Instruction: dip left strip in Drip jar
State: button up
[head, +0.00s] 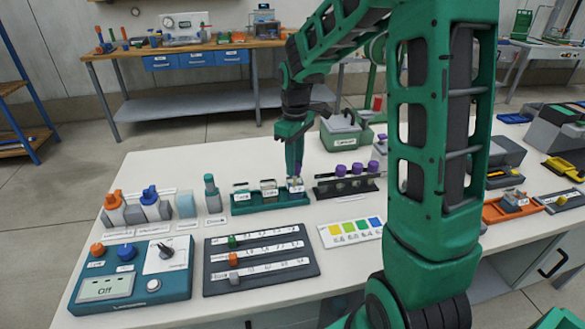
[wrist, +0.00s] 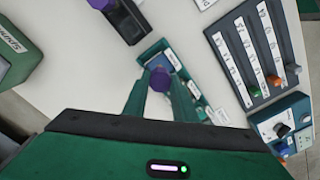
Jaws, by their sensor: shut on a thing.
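My gripper (head: 296,172) points down over the right end of a teal jar rack (head: 270,204). It is shut on a strip with a purple round top (wrist: 159,80), which shows between the fingers in the wrist view. The strip's lower part is hidden from both views. The rack holds small labelled jars: a left one (head: 241,193), a middle one (head: 268,187) and a right one (head: 295,185) below the fingers. The labels are too small to read surely, and I cannot tell whether the strip is inside the right jar.
A dark strip holder (head: 345,188) with purple-topped strips stands just right of the jar rack. A colour chart (head: 350,231), a slider panel (head: 262,259) and a teal control box (head: 132,277) lie in front. Bottles (head: 133,208) stand left. A green container (head: 345,133) is behind.

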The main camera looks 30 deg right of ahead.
jog(key=shift+r, duration=2.85)
